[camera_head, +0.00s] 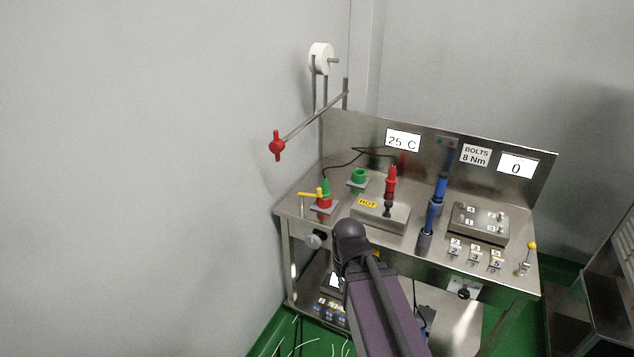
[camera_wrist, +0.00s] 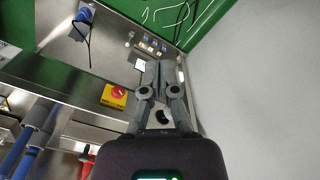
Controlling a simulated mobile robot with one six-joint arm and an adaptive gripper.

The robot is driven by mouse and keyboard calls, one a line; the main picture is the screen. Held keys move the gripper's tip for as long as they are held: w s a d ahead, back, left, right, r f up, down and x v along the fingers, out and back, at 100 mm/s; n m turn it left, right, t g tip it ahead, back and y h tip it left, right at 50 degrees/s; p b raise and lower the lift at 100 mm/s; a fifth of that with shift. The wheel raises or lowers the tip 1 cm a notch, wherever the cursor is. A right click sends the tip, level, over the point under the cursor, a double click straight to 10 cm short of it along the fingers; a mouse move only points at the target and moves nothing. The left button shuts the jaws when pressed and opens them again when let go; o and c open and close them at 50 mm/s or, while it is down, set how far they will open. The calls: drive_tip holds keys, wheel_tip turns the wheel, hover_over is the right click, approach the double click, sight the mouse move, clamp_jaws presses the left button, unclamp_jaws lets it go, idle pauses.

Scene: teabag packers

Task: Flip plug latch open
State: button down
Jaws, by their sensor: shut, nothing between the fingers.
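A plug with a green top and red lower part (camera_head: 324,196) stands on a small grey plate at the bench's left end. A yellow lever (camera_head: 309,194), which looks like its latch, sticks out level to the left. A black cable runs from the plug to the red-handled probe. My gripper (camera_wrist: 160,66) shows in the wrist view with its fingers together and nothing between them. It points toward the lower shelf, and the plug cannot be made out there. In the head view my arm's dark end is in front of the bench, and the fingers are hidden.
A green socket (camera_head: 358,177) sits behind the plug. The red probe (camera_head: 391,182) stands in the HOT block (camera_head: 380,214). Blue tools (camera_head: 433,210) stand to the right. In the wrist view a red rotary switch (camera_wrist: 118,92) on yellow is near the fingers, and a blue connector (camera_wrist: 84,16) lies farther off.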

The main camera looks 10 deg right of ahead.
drive_tip(key=shift+w, duration=0.15)
drive_tip(key=w+r+n+t+p, duration=0.1)
drive_tip(key=w+r+p, duration=0.3)
drive_tip(key=w, duration=1.9)
drive_tip(key=w+r+n+t+y+p, duration=0.1)
drive_tip(key=w+r+n+t+p, duration=0.1)
drive_tip(key=w, duration=2.1)
wheel_tip(320, 180, up, 3)
drive_tip(key=shift+w+r+n+y+p, duration=0.1)
drive_tip(key=shift+w+n+y+p, duration=0.2)
drive_tip(key=shift+n+p, duration=0.65)
drive_tip(key=shift+f, duration=0.2)
drive_tip(key=b+x, duration=1)
drive_tip(key=s, duration=0.1)
drive_tip(key=s+d, duration=0.2)
drive_tip(key=shift+s+r+p, duration=0.15)
drive_tip(key=shift+r+p, duration=0.1)
drive_tip(key=shift+p, duration=0.1)
drive_tip(key=shift+a, duration=0.1)
